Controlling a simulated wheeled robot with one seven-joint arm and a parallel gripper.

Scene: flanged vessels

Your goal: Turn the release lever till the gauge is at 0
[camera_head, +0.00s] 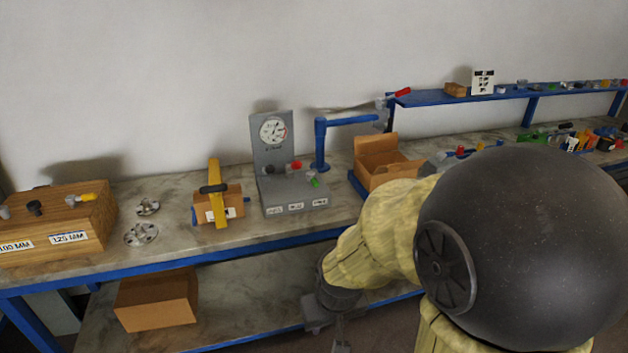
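A grey gauge stand (283,190) stands on the bench, left of the picture's middle. Its round white gauge (272,129) is on the upright plate; the needle reading is too small to tell. Black (268,170), red (296,165) and green (314,182) handles sit on its base, above three white labels. The label text is too small to read, so I cannot tell which handle is the release lever. My gripper (340,345) hangs low in front of the bench, below and right of the stand, apart from it. Its fingers are small and near the bottom edge.
A blue post with an arm (321,145) and an open cardboard box (385,160) stand right of the gauge stand. A yellow-handled device (217,195) and a wooden block (60,222) are left. My arm hides the right bench front. A brown box (157,300) sits on the lower shelf.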

